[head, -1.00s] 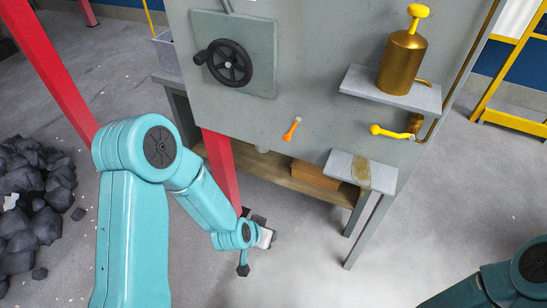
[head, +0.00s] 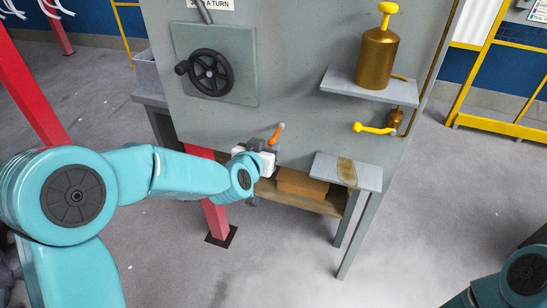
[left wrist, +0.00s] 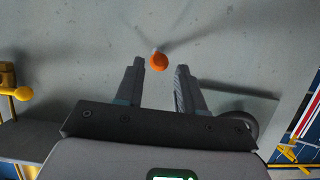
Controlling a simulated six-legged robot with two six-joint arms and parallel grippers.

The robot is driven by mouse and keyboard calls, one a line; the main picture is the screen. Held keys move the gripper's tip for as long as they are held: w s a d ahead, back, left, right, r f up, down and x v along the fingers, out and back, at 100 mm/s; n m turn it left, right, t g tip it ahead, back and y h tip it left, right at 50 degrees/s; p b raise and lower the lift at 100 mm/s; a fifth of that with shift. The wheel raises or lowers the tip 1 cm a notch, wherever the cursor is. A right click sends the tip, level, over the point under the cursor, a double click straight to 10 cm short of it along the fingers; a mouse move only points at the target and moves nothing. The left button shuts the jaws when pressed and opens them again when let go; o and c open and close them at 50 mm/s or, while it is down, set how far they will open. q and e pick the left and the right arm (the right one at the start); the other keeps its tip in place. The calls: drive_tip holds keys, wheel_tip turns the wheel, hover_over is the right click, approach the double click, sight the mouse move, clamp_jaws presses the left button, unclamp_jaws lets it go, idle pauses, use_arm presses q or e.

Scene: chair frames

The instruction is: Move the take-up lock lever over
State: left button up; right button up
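The lock lever (head: 277,134) is a short lever with an orange grip on the grey machine panel, tilted up and to the right in the head view. My left gripper (head: 262,150) is right at the panel, close below the lever. In the left wrist view the lever's orange end (left wrist: 158,62) shows between and just beyond the tips of the left gripper (left wrist: 159,70). The two fingers stand apart, with gaps on both sides of the orange end. I cannot tell if either finger touches it. Only a link of my right arm shows; its gripper is out of view.
A black handwheel (head: 210,74) is up left on the panel. A yellow lever (head: 374,128) is to the right, below a shelf (head: 340,84) with a brass canister (head: 377,60). A small grey shelf (head: 328,169) juts out low right. A red post (head: 216,218) stands below.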

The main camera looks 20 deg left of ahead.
use_arm(q)
drive_tip(key=x, duration=0.2)
drive_tip(key=shift+w+f, duration=0.15)
drive_tip(key=shift+w, duration=0.1)
drive_tip(key=c, duration=0.6)
drive_tip(key=shift+o, duration=0.2)
wheel_tip(320, 180, down, 3)
drive_tip(key=shift+r+b, duration=0.15)
drive_tip(key=shift+b, duration=1)
